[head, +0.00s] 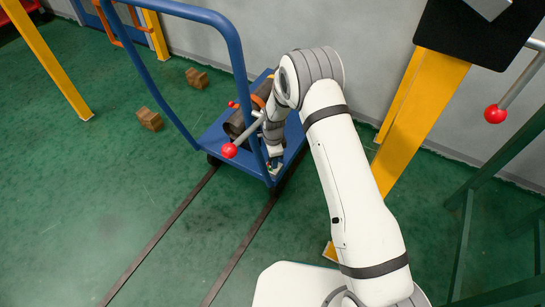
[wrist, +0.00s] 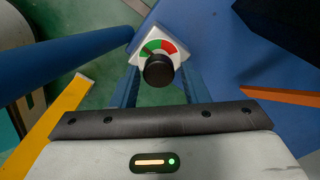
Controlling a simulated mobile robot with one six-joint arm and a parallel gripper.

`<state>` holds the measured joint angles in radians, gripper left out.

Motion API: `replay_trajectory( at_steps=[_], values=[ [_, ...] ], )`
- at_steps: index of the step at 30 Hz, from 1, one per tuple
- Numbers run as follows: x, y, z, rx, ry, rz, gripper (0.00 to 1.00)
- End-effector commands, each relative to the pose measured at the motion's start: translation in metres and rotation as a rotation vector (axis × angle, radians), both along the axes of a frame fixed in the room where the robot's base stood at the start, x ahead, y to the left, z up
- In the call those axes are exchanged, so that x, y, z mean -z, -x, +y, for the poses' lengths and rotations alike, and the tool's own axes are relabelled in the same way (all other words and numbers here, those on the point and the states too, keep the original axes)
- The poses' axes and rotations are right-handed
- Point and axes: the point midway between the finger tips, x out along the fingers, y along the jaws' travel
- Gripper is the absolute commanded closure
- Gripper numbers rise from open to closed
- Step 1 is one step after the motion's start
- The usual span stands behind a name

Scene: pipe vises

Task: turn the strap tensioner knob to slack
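The strap tensioner knob (wrist: 159,70) is a round black knob in the wrist view. It stands on a white dial plate (wrist: 152,40) with green and red arc sections, fixed on the blue cart. In the head view my gripper (head: 275,163) points down at the cart's near end, and the knob is hidden there.
The blue cart (head: 212,139) carries a dark pipe (head: 235,124) with an orange strap (head: 258,101). Its blue push handle (head: 236,50) rises beside my arm. A red-ended lever (head: 230,150) sticks out close to my wrist. Wooden blocks (head: 150,119) lie on the green floor at left.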

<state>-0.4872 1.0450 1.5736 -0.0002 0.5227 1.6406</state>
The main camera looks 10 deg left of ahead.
Motion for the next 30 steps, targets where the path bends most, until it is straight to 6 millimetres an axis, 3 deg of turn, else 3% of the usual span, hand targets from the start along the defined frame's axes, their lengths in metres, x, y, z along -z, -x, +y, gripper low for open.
replay_trajectory(
  at_steps=[12, 20, 30],
  values=[
    [0.0, -0.0025, 0.0031, 0.005, -0.001, -0.003, 0.92],
    [-0.0011, -0.0021, 0.0005, -0.032, -0.003, -0.005, 0.92],
    [-0.0019, -0.0025, 0.0002, -0.241, -0.003, -0.006, 0.93]
  ],
)
